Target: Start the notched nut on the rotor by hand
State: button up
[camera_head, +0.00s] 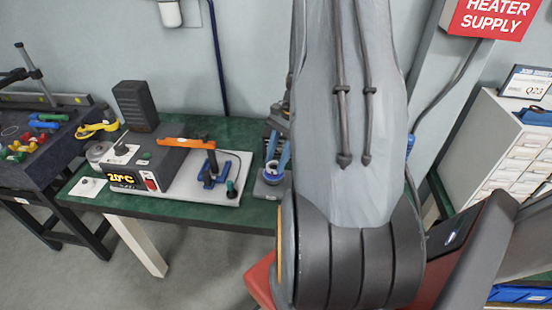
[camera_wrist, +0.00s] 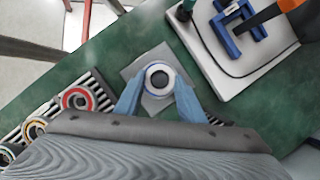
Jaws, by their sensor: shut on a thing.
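My gripper (camera_wrist: 159,96) has two blue fingers, one on each side of a small round ring-like part (camera_wrist: 160,76), and is shut on it. The part has a pale rim and a dark centre; I take it to be the notched nut. It is over a grey square base (camera_wrist: 134,70) on the green bench. The rotor is not clearly distinguishable under it, and I cannot tell whether the threads touch. In the head view my gripper (camera_head: 279,160) points down at a grey fixture near the bench's right part, partly hidden by my arm.
A heater unit (camera_head: 147,165) reading 20°C stands on the green bench (camera_head: 222,218), beside a white plate (camera_head: 226,190) with a blue clamp (camera_head: 211,172). A ribbed rack (camera_wrist: 98,88) holds ringed parts, one red (camera_wrist: 77,99).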

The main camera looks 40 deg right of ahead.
jog(key=m+t, duration=0.1)
jog(key=m, duration=0.2)
jog(key=shift+s+p, duration=0.2)
jog(key=shift+p, duration=0.1)
jog(key=shift+m+h, duration=0.3)
jog(key=shift+m, duration=0.2)
jog(key=shift+t, duration=0.3)
jog(key=shift+s+a+m+t, duration=0.1)
jog(key=shift+m+t, duration=0.3)
jog(key=shift+m, duration=0.7)
jog(key=o, duration=1.2)
